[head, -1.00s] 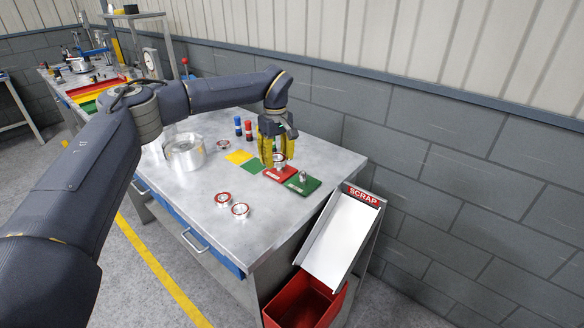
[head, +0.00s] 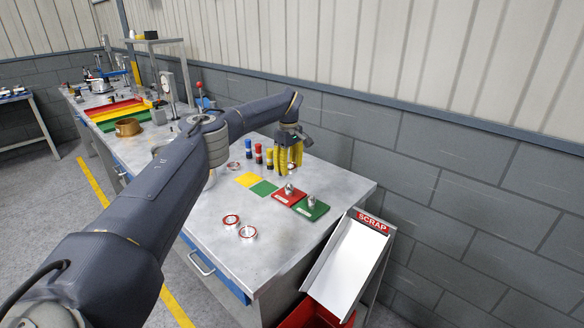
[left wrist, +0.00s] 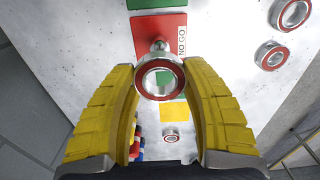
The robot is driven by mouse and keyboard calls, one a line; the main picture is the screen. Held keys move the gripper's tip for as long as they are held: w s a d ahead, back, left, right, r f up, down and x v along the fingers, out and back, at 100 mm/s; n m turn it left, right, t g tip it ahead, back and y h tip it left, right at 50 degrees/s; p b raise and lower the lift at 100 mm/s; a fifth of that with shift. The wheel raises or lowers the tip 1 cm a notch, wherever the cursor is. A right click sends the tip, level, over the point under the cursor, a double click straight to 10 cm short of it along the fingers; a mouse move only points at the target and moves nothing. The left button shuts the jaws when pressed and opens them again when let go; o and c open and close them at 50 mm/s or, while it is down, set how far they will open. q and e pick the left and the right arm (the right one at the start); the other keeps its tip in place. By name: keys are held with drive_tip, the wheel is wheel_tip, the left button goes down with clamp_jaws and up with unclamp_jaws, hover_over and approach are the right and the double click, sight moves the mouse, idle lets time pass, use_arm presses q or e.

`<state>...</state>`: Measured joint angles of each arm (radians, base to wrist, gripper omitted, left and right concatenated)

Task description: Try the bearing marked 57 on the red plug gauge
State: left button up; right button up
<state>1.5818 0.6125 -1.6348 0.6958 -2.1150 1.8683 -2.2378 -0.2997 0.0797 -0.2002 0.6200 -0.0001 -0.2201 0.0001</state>
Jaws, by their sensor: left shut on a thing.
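My left gripper (head: 290,155) is shut on a silver bearing with a red seal ring; in the left wrist view the bearing (left wrist: 142,78) sits between the yellow fingertips. Its number cannot be read. The red plug gauge (head: 288,193) is a red plate with a bare silver plug, near the right end of the bench. In the left wrist view its plate (left wrist: 146,36) carries the words NO GO. The gripper holds the bearing apart from the plug, behind it towards the wall. My right gripper is not in view.
A green plug gauge (head: 311,208) stands beside the red one. Two bearings lie in front, one (head: 231,220) left of the other (head: 248,233); another (head: 233,165) lies farther back. Yellow (head: 247,179) and green (head: 264,188) squares lie left of the gauges. The SCRAP chute (head: 350,258) is at the right.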

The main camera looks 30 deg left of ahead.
sight(289, 184)
use_arm(q)
drive_tip(key=shift+f, duration=2.65)
drive_tip(key=shift+f, duration=0.45)
idle(0.4)
drive_tip(key=o, duration=2)
drive_tip(key=shift+r, duration=0.1)
drive_tip(key=shift+r, duration=4.4)
drive_tip(key=shift+d, duration=0.1)
